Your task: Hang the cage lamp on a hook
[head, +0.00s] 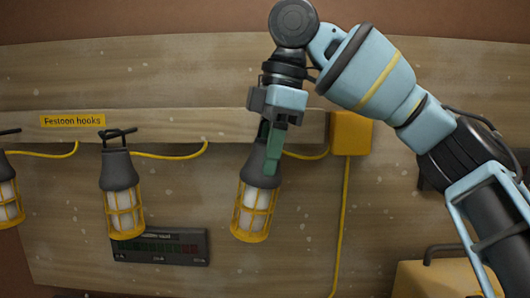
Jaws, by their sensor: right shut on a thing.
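A cage lamp (256,208) with a dark cap and a yellow cage around a white glass hangs upright below my right gripper (272,150). The gripper points down in front of the wooden rail (228,124), with its greenish fingers shut on the lamp's dark upper part. The gripper hides the lamp's top, so I cannot tell whether it touches a hook. A dark hook (118,133) shows on the rail to the left, with a second cage lamp (125,210) hanging under it. My left gripper is not in view.
Another cage lamp (8,203) hangs at the left edge. A yellow cable (180,157) sags between the lamps towards a yellow box (351,133). A "Festoon hooks" label (72,120) is on the rail. A dark gauge panel (160,247) sits low on the board.

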